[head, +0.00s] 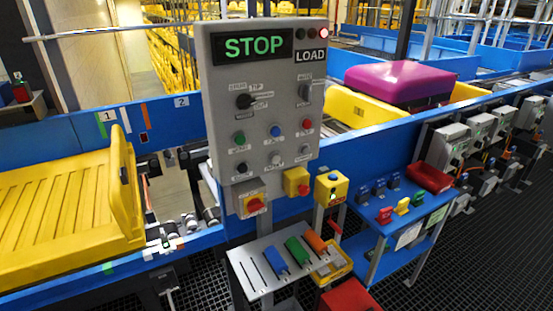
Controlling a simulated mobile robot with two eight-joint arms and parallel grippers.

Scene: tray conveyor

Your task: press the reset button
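A grey control panel (262,105) stands upright in the middle of the head view. It carries a green button (239,137), a blue button (276,131) and a red button (306,124), with a black button (241,168), a white button (275,158) and a grey button (303,150) below. Their small labels are too blurred for me to tell which is reset. The display (252,46) reads STOP, and a red lamp (324,33) is lit above the LOAD label. Neither of my grippers is in view.
A slotted shelf (262,262) holds coloured pieces below. A yellow tray (70,215) lies on the conveyor at left; a purple suitcase (398,82) lies in another behind. A blue side table (415,212) stands at right.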

